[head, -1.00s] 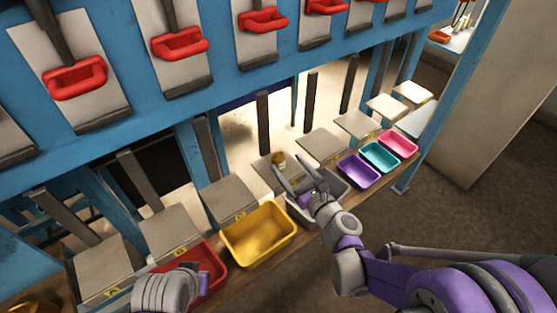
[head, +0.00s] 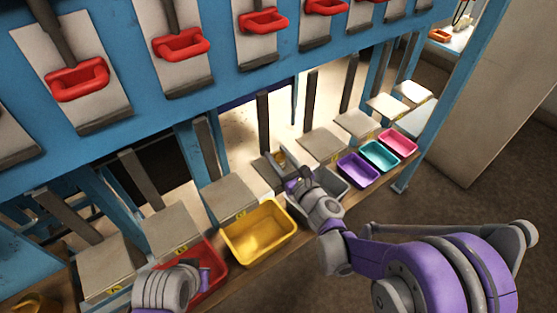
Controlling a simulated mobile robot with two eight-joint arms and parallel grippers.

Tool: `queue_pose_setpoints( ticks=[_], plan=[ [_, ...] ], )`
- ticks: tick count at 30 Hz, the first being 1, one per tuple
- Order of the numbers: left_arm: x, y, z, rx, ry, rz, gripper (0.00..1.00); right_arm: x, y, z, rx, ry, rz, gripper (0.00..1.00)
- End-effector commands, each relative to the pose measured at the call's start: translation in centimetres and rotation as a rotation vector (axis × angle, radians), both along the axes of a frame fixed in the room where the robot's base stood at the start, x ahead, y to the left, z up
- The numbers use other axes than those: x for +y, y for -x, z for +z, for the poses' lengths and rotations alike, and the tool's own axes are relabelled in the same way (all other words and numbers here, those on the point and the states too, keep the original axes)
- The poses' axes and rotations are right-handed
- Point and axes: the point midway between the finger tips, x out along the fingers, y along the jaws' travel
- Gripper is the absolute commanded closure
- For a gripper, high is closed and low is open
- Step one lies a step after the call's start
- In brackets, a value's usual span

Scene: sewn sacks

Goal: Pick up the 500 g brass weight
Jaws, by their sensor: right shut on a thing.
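The brass weight (head: 279,156) is a small golden piece on a grey scale plate behind the grey bin, in the middle of the head view. My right gripper (head: 282,164) reaches over the grey bin and is shut on the weight. Its fingers hide part of it, and I cannot tell whether it is clear of the plate. My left gripper (head: 203,280) is low at the left, over the red bin, away from the weight. Its fingers are too small and dark to tell open from shut.
A row of bins lines the wooden ledge: red (head: 215,262), yellow (head: 259,234), grey (head: 333,188), purple (head: 358,170), teal (head: 380,156) and pink (head: 398,143). Grey plates and dark posts stand behind. A blue frame with red-handled chutes (head: 181,45) hangs above. Open floor lies right.

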Motion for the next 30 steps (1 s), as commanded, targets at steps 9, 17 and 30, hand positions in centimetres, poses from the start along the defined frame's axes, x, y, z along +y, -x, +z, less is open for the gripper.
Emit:
queue_pose_setpoints(
  ticks=[9, 17, 30],
  plan=[
    [0.0, 0.0, 0.0, 0.000, 0.000, 0.000, 1.00, 0.0, 0.0, 0.0, 0.000, 0.000, 0.000, 1.00],
    [0.0, 0.0, 0.0, 0.000, 0.000, 0.000, 1.00, 0.0, 0.0, 0.1, 0.000, -0.001, 0.000, 1.00],
    [0.0, -0.3, 1.2, -0.005, 0.000, 0.000, 1.00, 0.0, 0.1, 6.7, 0.000, -0.001, 0.001, 1.00]
  ],
)
